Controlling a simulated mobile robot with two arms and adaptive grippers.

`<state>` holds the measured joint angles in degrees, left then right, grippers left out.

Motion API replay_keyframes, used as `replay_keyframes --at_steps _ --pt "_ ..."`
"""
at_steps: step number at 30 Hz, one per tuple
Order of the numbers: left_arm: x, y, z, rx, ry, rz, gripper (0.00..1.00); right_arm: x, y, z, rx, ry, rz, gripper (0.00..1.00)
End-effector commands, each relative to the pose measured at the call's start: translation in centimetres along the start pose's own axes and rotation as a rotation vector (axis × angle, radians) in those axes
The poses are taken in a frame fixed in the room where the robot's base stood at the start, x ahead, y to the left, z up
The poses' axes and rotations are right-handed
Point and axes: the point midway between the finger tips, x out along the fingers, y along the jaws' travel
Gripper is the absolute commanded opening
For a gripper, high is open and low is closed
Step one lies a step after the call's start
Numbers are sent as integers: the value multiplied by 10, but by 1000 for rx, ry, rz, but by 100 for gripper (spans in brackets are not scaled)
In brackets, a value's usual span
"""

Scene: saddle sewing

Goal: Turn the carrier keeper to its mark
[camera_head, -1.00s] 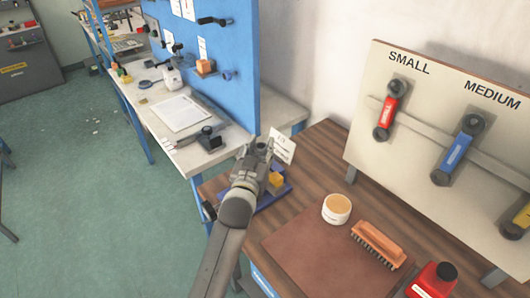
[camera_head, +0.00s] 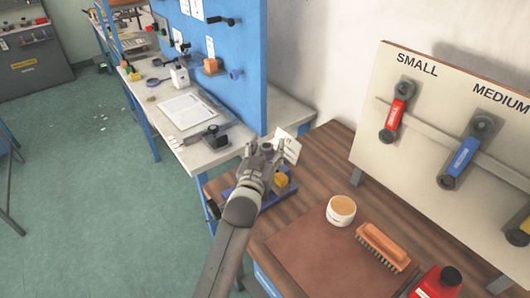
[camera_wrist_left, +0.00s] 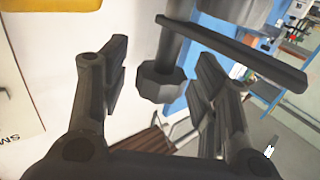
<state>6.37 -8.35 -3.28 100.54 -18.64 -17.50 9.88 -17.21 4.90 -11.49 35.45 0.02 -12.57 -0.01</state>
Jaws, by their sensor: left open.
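My left gripper (camera_head: 272,147) reaches over a small fixture with a blue base (camera_head: 272,197) and a yellow block (camera_head: 281,182) on the wooden bench. In the left wrist view the open left gripper (camera_wrist_left: 160,80) has one finger on each side of a dark grey part, which looks like the carrier keeper (camera_wrist_left: 160,84), with a blocky end and a long bar (camera_wrist_left: 240,55) beside it. I cannot tell whether the fingers touch it. The gripper hides much of the fixture in the head view, and I see no mark clearly. The right gripper is not in view.
A white card (camera_head: 289,149) stands just behind the gripper. A tool board (camera_head: 430,140) rises behind.

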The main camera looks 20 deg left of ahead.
Motion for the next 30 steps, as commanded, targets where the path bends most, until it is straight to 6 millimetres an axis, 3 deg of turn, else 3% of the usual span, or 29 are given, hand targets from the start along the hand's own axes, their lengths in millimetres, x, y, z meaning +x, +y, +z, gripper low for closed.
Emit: replay_keyframes --at_steps 5,18,24,30 --pt "-17 0 2 0 -3 0 56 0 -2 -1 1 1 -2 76" --pt "-99 1 1 -1 -2 1 56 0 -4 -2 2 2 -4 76" --pt "-116 1 0 -1 0 1 56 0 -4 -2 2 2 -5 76" --pt "-119 1 0 0 0 1 56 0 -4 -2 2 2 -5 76"
